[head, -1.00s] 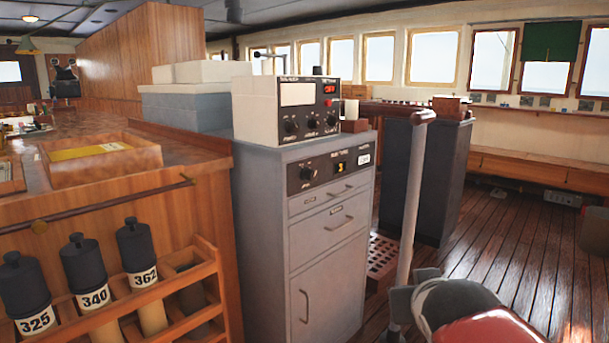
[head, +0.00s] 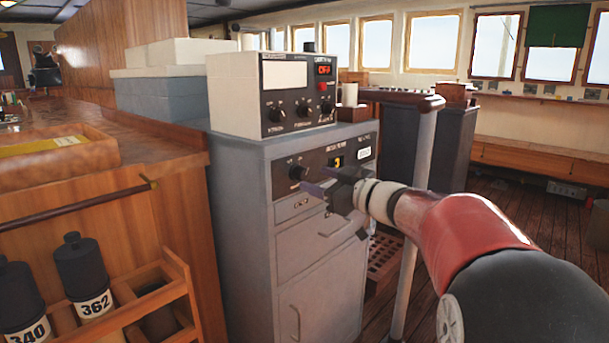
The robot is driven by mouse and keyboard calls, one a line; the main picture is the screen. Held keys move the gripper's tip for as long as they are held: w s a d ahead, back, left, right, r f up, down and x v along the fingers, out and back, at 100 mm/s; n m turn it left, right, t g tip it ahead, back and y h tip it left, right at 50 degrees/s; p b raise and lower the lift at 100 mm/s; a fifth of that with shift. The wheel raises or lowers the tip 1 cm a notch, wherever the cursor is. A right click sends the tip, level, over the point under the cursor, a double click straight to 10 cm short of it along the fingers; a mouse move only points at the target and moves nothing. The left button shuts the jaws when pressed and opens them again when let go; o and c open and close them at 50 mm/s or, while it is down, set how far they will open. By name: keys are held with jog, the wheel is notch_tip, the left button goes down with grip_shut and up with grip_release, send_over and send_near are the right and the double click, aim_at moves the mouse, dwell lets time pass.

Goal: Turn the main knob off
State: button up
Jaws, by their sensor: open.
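A grey cabinet (head: 240,190) has a dark panel on its upper front with one black knob (head: 298,172) at its left. A white instrument box (head: 232,95) on top has several black knobs, such as its left one (head: 276,112), and a red display (head: 324,70) that seems to read OFF. The labels are too small to tell which knob is the main one. My gripper (head: 326,182) is open and empty, in front of the cabinet panel. Its fingers point left, close below and right of the panel knob in the picture. I cannot tell whether they touch it.
A small yellow switch (head: 337,162) sits on the panel right of the knob. A handrail on a pale post (head: 418,165) stands right of the cabinet. A wooden counter (head: 185,140) with a bottle rack is at left. Open plank floor lies at right.

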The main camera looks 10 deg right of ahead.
aim_at(305, 176)
jog(key=shift+x, duration=2.25)
jog(key=shift+c, duration=0.4)
jog(key=c, duration=0.9)
jog(key=shift+n, duration=0.3)
jog(key=n+b, duration=0.1)
jog(key=n, duration=0.1)
jog(key=n+b, duration=0.2)
jog(key=n, duration=0.1)
jog(key=shift+f+n, duration=0.25)
jog(key=shift+n, duration=0.05)
jog(key=n+b, duration=0.3)
jog(key=n, duration=0.2)
jog(key=shift+n+y, duration=0.3)
jog(key=shift+n, duration=0.1)
jog(key=shift+r, duration=0.1)
